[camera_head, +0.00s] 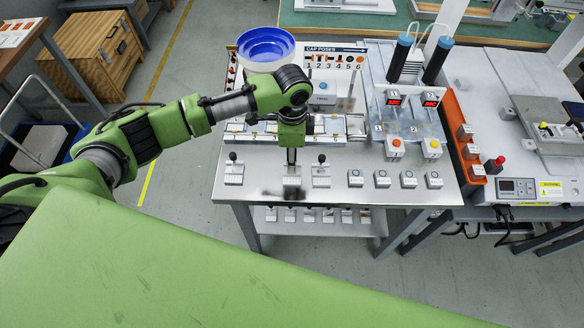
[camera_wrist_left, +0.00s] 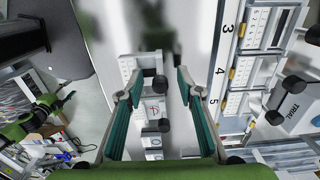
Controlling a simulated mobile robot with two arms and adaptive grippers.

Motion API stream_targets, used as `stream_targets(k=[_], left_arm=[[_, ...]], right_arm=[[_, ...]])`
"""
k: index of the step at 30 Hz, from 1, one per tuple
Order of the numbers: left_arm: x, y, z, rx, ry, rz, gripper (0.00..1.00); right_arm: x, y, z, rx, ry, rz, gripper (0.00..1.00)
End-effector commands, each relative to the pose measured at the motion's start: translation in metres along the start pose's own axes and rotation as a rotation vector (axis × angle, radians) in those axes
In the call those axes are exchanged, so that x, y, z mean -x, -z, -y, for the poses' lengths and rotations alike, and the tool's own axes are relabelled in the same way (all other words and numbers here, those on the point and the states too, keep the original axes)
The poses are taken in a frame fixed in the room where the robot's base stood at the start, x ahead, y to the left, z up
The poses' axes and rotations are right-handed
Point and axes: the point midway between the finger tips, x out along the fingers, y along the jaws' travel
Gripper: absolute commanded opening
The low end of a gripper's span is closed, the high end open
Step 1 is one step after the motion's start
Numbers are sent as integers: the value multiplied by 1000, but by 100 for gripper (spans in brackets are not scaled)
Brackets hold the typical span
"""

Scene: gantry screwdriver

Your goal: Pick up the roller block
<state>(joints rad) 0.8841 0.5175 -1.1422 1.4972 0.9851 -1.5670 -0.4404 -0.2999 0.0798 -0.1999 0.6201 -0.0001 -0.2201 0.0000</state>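Three small silver blocks with black ball knobs stand along the bench front in the head view: a left block (camera_head: 233,174), a middle block (camera_head: 291,181) and a right block (camera_head: 321,176). Their labels are too small to read, so I cannot tell which is the roller block. My left gripper (camera_head: 291,157) points down over the middle block. In the wrist view the left gripper (camera_wrist_left: 160,94) is open, with its green fingers apart. A block (camera_wrist_left: 138,66) and a red-marked block (camera_wrist_left: 153,111) show between and beyond the fingers, not gripped. My right gripper is not in view.
A numbered rail fixture (camera_head: 345,126) lies behind the blocks. Several round-marked pads (camera_head: 382,179) sit to the right on the bench (camera_head: 270,193). A blue-and-white bowl (camera_head: 265,45) and a station with red displays (camera_head: 410,125) stand farther back.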

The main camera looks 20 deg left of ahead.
Motion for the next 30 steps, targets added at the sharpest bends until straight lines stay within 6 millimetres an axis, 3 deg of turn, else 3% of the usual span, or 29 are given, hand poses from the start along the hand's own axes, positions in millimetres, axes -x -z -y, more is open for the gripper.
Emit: stream_targets(k=[7, 11, 23, 30], left_arm=[[-2, 0, 0, 0, 1, -1, 33], [-2, 0, 0, 0, 1, -1, 0], [0, 1, 0, 0, 1, -1, 0], [20, 1, 1, 0, 3, -4, 0]], right_arm=[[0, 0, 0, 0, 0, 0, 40], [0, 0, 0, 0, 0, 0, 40], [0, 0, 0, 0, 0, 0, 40], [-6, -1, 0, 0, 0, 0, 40]])
